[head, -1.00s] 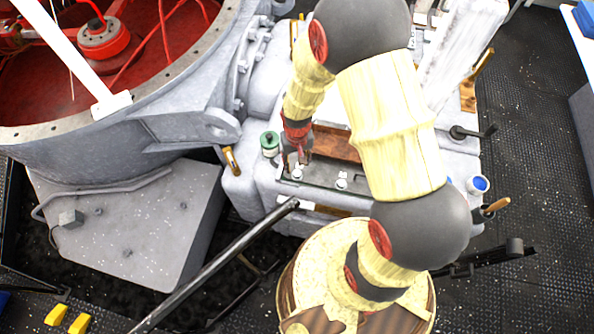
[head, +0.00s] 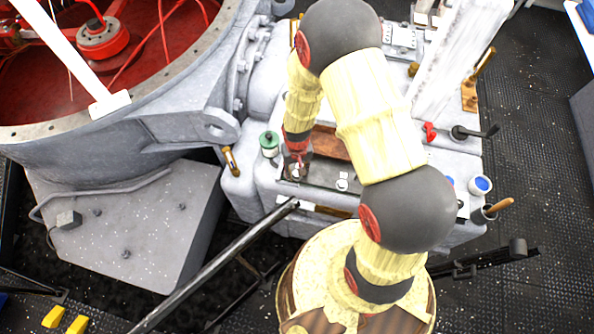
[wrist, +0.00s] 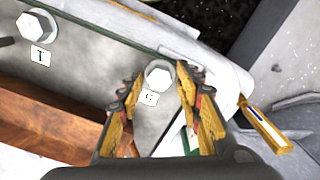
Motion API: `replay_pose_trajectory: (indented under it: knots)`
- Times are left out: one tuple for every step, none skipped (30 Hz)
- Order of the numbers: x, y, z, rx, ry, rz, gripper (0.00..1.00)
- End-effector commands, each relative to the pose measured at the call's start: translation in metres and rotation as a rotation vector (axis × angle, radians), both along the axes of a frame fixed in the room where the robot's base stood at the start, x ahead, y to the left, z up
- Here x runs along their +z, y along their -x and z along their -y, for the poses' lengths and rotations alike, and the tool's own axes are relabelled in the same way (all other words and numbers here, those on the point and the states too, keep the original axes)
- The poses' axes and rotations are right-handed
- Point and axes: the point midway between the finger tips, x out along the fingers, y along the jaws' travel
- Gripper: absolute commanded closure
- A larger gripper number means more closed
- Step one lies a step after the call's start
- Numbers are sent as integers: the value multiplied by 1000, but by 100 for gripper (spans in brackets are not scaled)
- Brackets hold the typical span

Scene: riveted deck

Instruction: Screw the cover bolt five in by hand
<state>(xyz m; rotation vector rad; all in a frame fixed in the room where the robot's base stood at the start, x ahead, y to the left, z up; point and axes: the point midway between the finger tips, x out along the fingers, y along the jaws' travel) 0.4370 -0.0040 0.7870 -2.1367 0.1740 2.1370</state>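A hex-headed bolt (wrist: 159,75) stands in the grey cover plate (wrist: 88,62) in the wrist view, with a small tag (wrist: 149,97) beside it that looks like a 5, tilted. My gripper (wrist: 160,82) is open, with one finger on each side of this bolt head. Gaps show between the fingers and the head, so I see no grip on it. In the head view my gripper (head: 296,172) is low over the left end of the plate and largely hides the bolt. A second bolt (wrist: 37,26), tagged 1, is at the upper left; it also shows in the head view (head: 342,184).
A green-topped canister (head: 269,143) and a brass-coloured handle (head: 231,160) stand left of my gripper. A brown block (head: 331,142) lies behind the plate. A dark bar (head: 225,258) slants in front. A blue-topped cup (head: 480,185) and a wooden-handled tool (head: 497,206) are at the right.

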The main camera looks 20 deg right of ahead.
Motion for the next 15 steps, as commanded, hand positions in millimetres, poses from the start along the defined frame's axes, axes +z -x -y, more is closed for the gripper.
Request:
replay_pose_trajectory:
  knots:
    - [0,0,0,0,0,0,70]
    - [0,0,0,0,0,0,71]
    - [0,0,0,0,0,0,74]
    - [0,0,0,0,0,0,75]
    - [0,0,0,0,0,0,77]
    - [0,0,0,0,0,0,79]
    - [0,0,0,0,0,0,81]
    - [0,0,0,0,0,0,83]
    - [0,0,0,0,0,0,85]
    - [0,0,0,0,0,0,87]
    - [0,0,0,0,0,0,88]
    - [0,0,0,0,0,0,91]
    - [0,0,0,0,0,0,92]
    - [0,0,0,0,0,0,94]
    - [0,0,0,0,0,0,96]
